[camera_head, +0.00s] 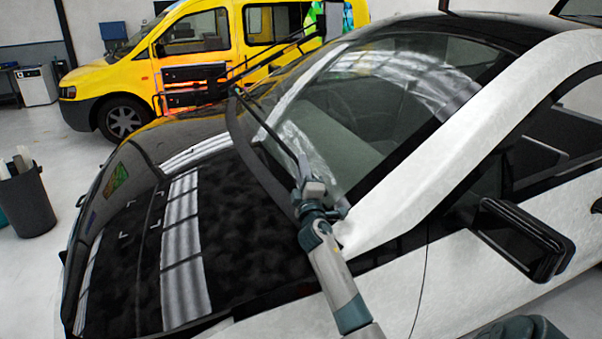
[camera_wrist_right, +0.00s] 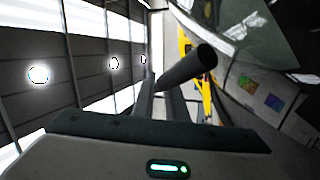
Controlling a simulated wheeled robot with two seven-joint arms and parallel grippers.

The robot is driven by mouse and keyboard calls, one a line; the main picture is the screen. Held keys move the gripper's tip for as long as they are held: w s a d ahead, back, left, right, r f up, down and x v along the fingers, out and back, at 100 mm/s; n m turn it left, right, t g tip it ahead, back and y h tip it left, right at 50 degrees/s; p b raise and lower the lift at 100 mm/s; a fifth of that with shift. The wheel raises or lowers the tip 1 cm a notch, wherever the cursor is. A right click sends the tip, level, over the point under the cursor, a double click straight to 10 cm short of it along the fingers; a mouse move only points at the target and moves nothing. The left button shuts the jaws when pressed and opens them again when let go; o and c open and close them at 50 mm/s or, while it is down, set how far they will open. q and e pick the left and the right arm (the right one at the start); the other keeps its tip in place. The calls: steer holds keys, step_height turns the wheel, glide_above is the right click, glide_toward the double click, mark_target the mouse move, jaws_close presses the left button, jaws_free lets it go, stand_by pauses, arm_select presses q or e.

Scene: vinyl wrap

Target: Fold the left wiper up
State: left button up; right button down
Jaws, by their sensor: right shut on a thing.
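A thin black wiper (camera_head: 266,126) runs along the lower edge of the car's windshield (camera_head: 365,115) in the head view. My right gripper (camera_head: 306,188) is at its near end, low on the windshield by the black hood. It is shut on the wiper, though the arm hides the exact grip. In the right wrist view a dark rod (camera_wrist_right: 187,70) crosses at the gripper's fingers (camera_wrist_right: 162,105), its round end toward the camera. Thin dark bars (camera_head: 275,58) rise beyond the windshield's far corner; I cannot tell if they include another wiper. My left gripper is not in view.
The glossy black hood (camera_head: 235,225) lies left of my right arm. The white door pillar (camera_head: 440,150) and black side mirror (camera_head: 522,238) are on the right. A yellow van (camera_head: 200,40) stands behind, and a dark bin (camera_head: 27,200) at the left. Floor between them is clear.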

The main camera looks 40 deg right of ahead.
steer(key=c, duration=2)
jaws_free()
steer(key=shift+c, duration=0.2)
steer(key=shift+r, duration=0.1)
